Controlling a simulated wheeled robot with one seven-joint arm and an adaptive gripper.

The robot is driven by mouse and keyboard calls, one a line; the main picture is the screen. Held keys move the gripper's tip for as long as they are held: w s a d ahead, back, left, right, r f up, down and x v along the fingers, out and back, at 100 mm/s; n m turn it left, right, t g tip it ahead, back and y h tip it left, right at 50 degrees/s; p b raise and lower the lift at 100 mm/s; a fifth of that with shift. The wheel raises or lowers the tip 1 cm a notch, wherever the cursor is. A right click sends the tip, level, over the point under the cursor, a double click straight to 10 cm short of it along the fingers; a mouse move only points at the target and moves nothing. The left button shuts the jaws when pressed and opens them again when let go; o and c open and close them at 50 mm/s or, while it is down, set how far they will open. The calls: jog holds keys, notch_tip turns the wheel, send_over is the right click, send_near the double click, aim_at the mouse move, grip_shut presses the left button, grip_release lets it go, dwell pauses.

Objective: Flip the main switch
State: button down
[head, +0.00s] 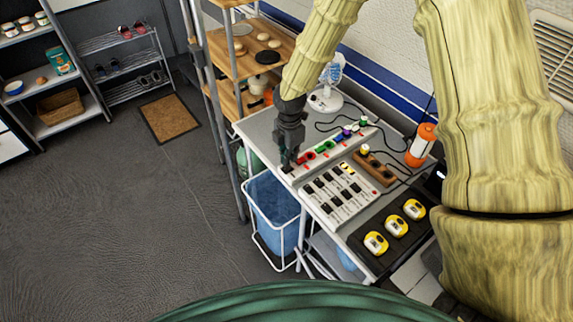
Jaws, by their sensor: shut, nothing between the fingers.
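A white power strip (331,154) lies along the grey tabletop, with red, green, blue and other coloured plugs or sockets on it. A small dark part, which may be the main switch (287,169), sits at its near left end. My gripper (289,160) is shut and empty, pointing down right at that end of the strip. It partly covers the end, and I cannot tell whether the fingertips touch it or which way the switch is set.
A white panel of black switches (340,193) and a brown wooden strip (375,167) lie beside the power strip. Yellow devices (396,226), an orange-white bottle (421,146) and a fan (328,97) share the table. A blue bin (273,215) stands below.

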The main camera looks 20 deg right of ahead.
aim_at(289, 167)
jog(key=shift+r+p, duration=1.65)
jog(key=shift+r, duration=0.55)
jog(key=shift+a+f, duration=0.1)
